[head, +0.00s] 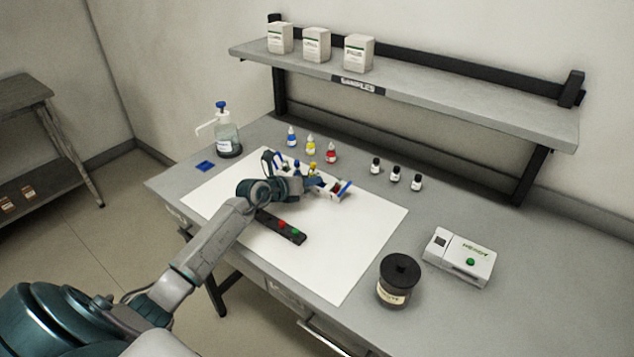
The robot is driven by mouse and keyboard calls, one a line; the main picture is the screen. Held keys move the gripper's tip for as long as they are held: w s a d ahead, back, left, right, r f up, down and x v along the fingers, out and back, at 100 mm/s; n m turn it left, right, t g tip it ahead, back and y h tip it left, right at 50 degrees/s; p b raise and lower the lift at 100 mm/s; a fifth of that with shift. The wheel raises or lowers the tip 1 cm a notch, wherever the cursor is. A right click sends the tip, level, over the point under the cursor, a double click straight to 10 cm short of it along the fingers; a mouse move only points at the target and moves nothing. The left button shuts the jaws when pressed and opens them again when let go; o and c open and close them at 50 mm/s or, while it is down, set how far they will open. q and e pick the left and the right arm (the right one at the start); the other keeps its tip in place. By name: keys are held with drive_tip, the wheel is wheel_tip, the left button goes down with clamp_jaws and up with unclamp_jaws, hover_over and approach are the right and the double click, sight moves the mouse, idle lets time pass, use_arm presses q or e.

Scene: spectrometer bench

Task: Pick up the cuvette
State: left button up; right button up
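My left gripper (298,178) is over the white mat (345,265), at a small group of items near the mat's back edge. Its fingertips are small and mixed in with these items, so I cannot tell whether it is open or holds something. A small white holder with a blue end (341,190) lies just right of the gripper. Small blue and yellow tops show behind the gripper. A dark strip (270,224) with a red and a green piece lies in front of the gripper, partly behind my arm. I cannot make out a cuvette for certain. My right gripper is not in view.
Blue, yellow and red bottles (310,146) stand behind the mat, with dark-capped vials (395,174) to their right. A dark-lidded jar (399,280) and white instrument (459,257) are right. A shelf (420,85) overhangs the back.

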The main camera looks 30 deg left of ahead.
use_arm(q)
drive_tip(key=shift+s+f, duration=0.1)
drive_tip(key=shift+f, duration=0.15)
drive_tip(key=shift+c, duration=0.4)
drive_tip(key=c, duration=0.3)
drive_tip(key=shift+c, duration=0.2)
